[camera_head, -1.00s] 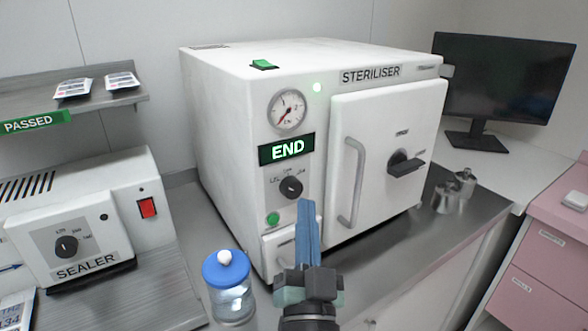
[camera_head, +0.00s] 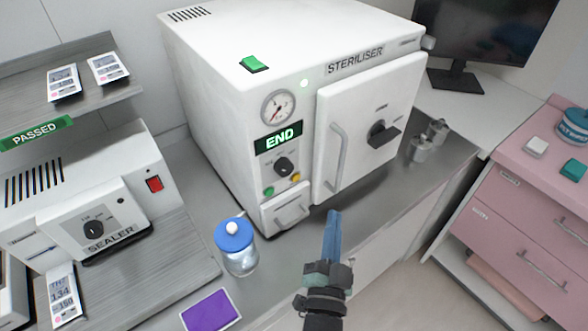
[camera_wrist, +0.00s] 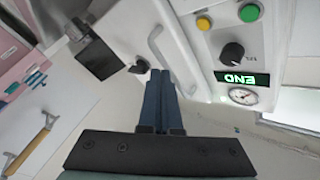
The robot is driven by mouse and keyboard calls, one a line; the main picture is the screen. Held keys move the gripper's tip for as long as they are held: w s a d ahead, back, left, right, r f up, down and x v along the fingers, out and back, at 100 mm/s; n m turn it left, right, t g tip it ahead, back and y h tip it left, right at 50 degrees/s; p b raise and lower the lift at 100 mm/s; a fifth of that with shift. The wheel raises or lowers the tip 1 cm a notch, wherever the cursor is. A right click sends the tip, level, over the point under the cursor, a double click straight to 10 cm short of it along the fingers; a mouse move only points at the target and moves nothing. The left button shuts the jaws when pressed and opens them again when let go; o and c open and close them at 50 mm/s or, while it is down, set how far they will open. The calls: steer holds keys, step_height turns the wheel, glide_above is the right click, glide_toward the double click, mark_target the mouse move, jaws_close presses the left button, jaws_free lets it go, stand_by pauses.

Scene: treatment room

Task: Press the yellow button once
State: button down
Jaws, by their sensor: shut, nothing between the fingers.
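The yellow button (camera_head: 295,177) is small and round, low on the front panel of the white steriliser (camera_head: 205,75), right of a green button (camera_head: 268,191) and below a black knob. In the wrist view, the yellow button (camera_wrist: 203,23) is at the top, beside the green button (camera_wrist: 249,12); this view is turned over. My gripper (camera_head: 333,214) has its blue fingers together and empty. It is in front of the steriliser, lower right of the yellow button and apart from it. The fingers (camera_wrist: 159,75) also show in the wrist view, left of the button.
A blue-lidded jar (camera_head: 238,255) stands in front of the steriliser, left of my gripper. The sealer (camera_head: 75,205) is at left. A purple card (camera_head: 210,310) lies at the front. The door handle (camera_head: 337,158) sticks out.

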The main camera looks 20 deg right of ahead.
mark_target(296, 177)
steer(key=shift+w+a+p, duration=0.1)
steer(key=shift+w+a, duration=0.4)
steer(key=shift+w, duration=0.9)
steer(key=shift+w+a+p, duration=0.15)
steer(key=shift+w+a, duration=0.35)
steer(key=shift+w, duration=0.85)
steer(key=shift+w+a+p, duration=0.1)
steer(key=shift+w+a, duration=0.4)
steer(key=shift+w, duration=0.9)
steer(key=shift+w+a, duration=0.15)
steer(key=shift+w, duration=0.25)
steer(key=shift+w+a, duration=0.15)
steer(key=shift+w, duration=0.25)
steer(key=shift+s, duration=0.15)
steer(key=shift+s+d, duration=0.3)
steer(key=shift+s, duration=0.4)
